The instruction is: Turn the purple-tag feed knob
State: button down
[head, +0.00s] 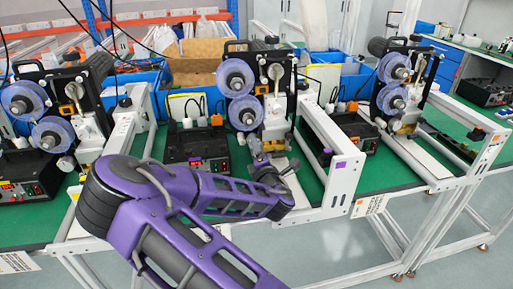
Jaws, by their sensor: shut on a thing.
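The purple tag (341,164) is on the end of the white frame beam to the right of the middle coder (262,88). My gripper (262,152) is at the lower front of this middle coder, just below its brassy metal block. It is small in the picture and is shut on what appears to be the feed knob. The knob itself is hidden behind the fingers and wrist, so its angle cannot be told.
A left coder (62,105) and a right coder (402,88) stand on the same green benches. A black control box (197,150) sits just left of my gripper. The white frame beam (325,140) is close on the right. Open floor lies in front.

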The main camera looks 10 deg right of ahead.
jog(key=shift+r, duration=0.1)
jog(key=shift+c, duration=1.4)
grip_release()
jog(key=shift+s, duration=0.1)
